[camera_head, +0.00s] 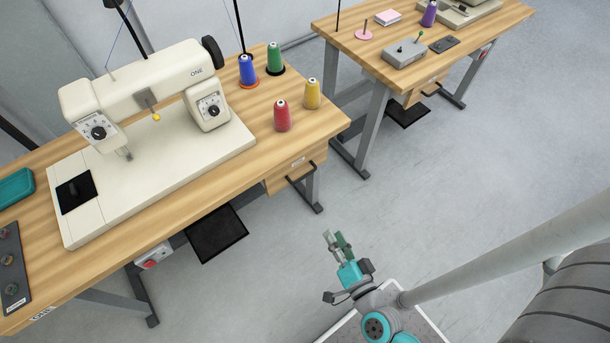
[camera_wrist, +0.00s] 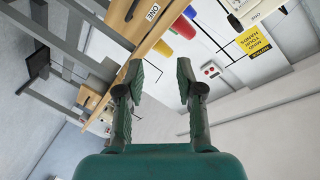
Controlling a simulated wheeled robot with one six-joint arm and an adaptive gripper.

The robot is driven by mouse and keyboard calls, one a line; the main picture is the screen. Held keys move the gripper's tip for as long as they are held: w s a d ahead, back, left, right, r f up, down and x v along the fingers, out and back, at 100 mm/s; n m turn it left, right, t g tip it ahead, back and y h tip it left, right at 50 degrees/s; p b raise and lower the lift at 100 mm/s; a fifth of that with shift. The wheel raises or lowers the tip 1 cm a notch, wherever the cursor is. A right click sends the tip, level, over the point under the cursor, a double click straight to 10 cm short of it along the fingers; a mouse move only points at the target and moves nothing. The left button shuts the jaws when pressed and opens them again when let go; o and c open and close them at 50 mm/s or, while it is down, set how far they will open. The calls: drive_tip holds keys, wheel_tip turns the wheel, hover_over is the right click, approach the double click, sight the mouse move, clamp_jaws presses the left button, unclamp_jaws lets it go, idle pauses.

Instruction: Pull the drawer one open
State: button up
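Drawer one (camera_head: 279,180) is under the right end of the near sewing table and looks shut. Its front carries a small label and a dark bar handle (camera_head: 301,174). In the wrist view, the drawer front (camera_wrist: 146,22) with the "ONE" label shows at the top, with the dark handle (camera_wrist: 131,11) beside it. My gripper (camera_head: 336,238) is in front of and below the drawer, apart from the handle. In the wrist view my gripper (camera_wrist: 160,72) has its two fingers spread, with nothing between them.
The near table (camera_head: 215,178) bears a sewing machine (camera_head: 150,90) and thread spools, including a red one (camera_head: 282,116). A black pedal (camera_head: 215,232) is below it. A second table (camera_head: 480,35) stands at the back right. The floor (camera_head: 440,180) between the drawer and my gripper is clear.

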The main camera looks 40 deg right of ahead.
sight(305, 176)
drive_tip(key=w+d+f+m, duration=0.2)
drive_tip(key=w+f+m, duration=0.1)
drive_tip(key=w, duration=0.5)
drive_tip(key=w+d+f+m+g+h, duration=0.1)
drive_tip(key=w+d+f+m, duration=0.2)
drive_tip(key=w, duration=0.5)
drive_tip(key=w+d+f+m+h, duration=0.1)
drive_tip(key=w+d+f+m, duration=0.2)
drive_tip(key=w, duration=0.5)
drive_tip(key=shift+w+d+f, duration=0.1)
drive_tip(key=shift+w+d, duration=0.05)
drive_tip(key=shift+w, duration=0.05)
clamp_jaws()
